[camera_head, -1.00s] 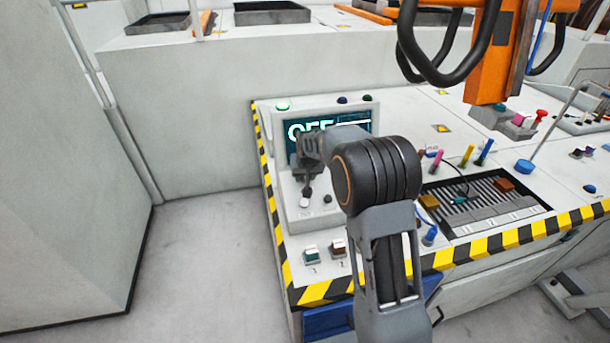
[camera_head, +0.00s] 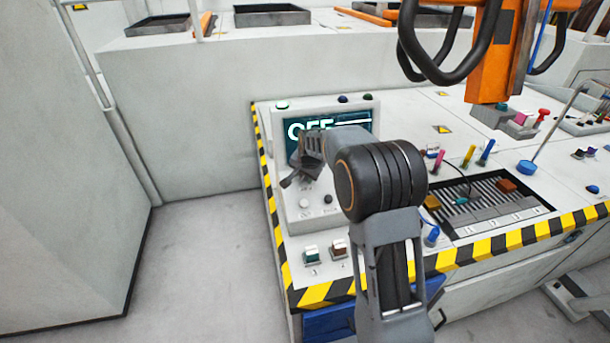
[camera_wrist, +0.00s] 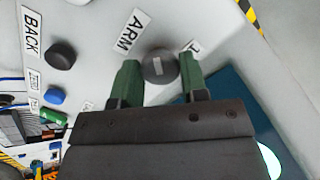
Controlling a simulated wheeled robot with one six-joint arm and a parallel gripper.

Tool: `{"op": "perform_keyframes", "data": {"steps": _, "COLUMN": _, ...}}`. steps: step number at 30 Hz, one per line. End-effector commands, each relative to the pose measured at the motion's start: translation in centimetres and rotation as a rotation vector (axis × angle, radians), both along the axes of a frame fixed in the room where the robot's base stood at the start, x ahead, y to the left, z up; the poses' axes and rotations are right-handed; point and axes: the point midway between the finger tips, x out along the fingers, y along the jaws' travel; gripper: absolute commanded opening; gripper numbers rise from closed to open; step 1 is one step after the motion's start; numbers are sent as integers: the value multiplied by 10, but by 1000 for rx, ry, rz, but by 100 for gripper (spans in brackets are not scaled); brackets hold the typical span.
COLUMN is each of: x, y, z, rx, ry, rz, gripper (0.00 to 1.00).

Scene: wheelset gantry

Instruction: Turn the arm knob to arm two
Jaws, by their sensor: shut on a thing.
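The arm knob (camera_wrist: 158,66) is a round dark grey knob with a pale bar mark on its face, beside the ARM label (camera_wrist: 131,32) in the wrist view. The two green fingers of my gripper (camera_wrist: 158,82) stand on either side of it and are shut on it. In the head view my gripper (camera_head: 299,182) is at the lower part of the console screen (camera_head: 345,127), which shows large "OFF" lettering partly covered by my arm. The knob is hidden behind my gripper in the head view.
A black knob by the BACK label (camera_wrist: 62,55) and a blue knob (camera_wrist: 54,96) lie left of the arm knob. Two switches (camera_head: 311,252) sit near the striped edge.

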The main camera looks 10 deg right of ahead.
Motion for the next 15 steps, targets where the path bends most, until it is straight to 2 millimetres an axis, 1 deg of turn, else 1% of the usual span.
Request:
{"op": "perform_keyframes", "data": {"steps": 6, "x": 0, "y": 0, "z": 0, "rx": 18, "ry": -2, "rz": -39, "gripper": 16}}
{"op": "perform_keyframes", "data": {"steps": 15, "x": 0, "y": 0, "z": 1, "rx": 21, "ry": -1, "rz": -46, "gripper": 16}}
